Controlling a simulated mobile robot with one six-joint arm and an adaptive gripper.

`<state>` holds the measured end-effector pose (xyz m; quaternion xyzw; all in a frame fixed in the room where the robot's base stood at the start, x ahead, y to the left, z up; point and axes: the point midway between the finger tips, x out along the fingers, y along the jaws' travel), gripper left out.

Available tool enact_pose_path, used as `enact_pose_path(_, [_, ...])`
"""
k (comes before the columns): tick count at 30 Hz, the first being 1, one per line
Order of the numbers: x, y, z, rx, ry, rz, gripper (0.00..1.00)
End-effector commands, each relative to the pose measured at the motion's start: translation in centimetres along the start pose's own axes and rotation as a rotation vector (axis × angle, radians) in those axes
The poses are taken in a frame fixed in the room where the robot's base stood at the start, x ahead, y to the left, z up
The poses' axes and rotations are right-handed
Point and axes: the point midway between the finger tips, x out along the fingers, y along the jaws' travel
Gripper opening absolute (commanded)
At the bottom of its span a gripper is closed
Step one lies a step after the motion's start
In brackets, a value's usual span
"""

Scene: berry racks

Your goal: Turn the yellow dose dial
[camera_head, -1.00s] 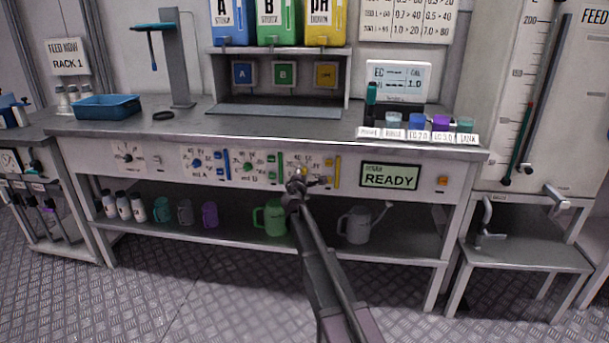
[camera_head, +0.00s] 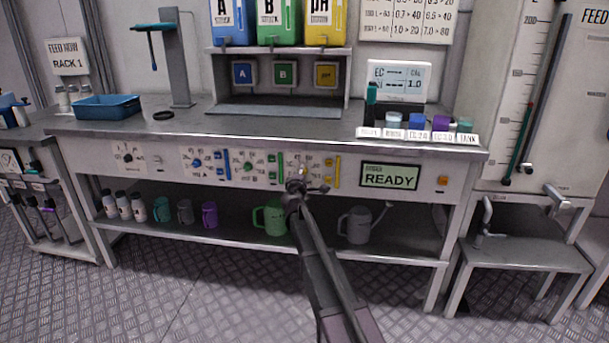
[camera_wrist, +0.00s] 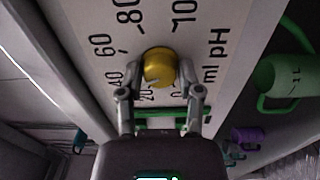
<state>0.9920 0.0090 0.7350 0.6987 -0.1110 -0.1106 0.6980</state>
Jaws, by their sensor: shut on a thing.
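The yellow dose dial (camera_wrist: 159,68) sits on the white front panel of the bench, ringed by printed numbers and the label "ml pH". In the wrist view its pale pointer mark is on the face toward the lower left, near the 20. My gripper (camera_wrist: 160,80) is around the dial, one finger on each side, shut on it. In the head view my gripper (camera_head: 299,184) is at the pH section of the panel and hides most of the dial.
Blue (camera_head: 196,164) and green (camera_head: 249,167) dials sit left on the same panel. A "READY" display (camera_head: 389,177) is to the right. A green jug (camera_head: 270,216) and a grey watering can (camera_head: 356,225) stand on the shelf below.

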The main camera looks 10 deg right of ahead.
Motion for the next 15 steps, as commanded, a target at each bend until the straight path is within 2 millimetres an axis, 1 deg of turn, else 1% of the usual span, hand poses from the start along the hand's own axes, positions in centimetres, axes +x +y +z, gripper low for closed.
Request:
enact_pose_path(2, [0.25,0.03,0.26,-0.002,-0.006,0.000,0.00])
enact_pose_path(3, [0.25,0.03,0.25,-0.002,-0.006,0.000,0.55])
enact_pose_path(5, [0.23,0.03,0.22,-0.002,-0.006,0.000,0.73])
enact_pose_path(6, [0.20,0.03,0.18,-0.002,-0.005,0.000,0.84])
enact_pose_path(15, [0.08,0.01,0.05,-0.002,-0.001,0.000,0.84])
